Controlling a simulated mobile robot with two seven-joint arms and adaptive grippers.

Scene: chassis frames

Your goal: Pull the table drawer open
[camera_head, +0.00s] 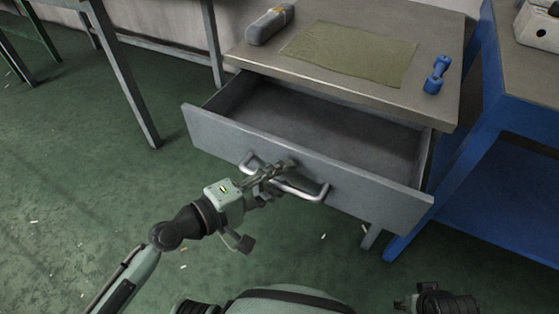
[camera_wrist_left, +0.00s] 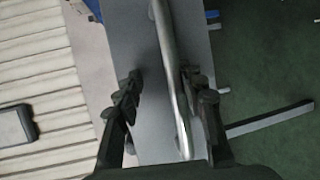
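The table drawer (camera_head: 300,165) is pulled well out, and its empty inside shows in the head view. A metal bar handle (camera_head: 300,192) runs across its grey front. My left gripper (camera_head: 278,172) is at the left part of this handle. In the left wrist view, the handle (camera_wrist_left: 172,75) passes between the fingers of my left gripper (camera_wrist_left: 165,95). The right-hand finger is close to the bar and a gap shows on the other side, so the gripper looks open around it. My right gripper is not clearly in view.
The tabletop (camera_head: 350,88) carries a grey rounded case (camera_head: 270,24), an olive mat (camera_head: 350,52) and a blue dumbbell (camera_head: 437,74). A blue workbench (camera_head: 487,130) stands close on the right.

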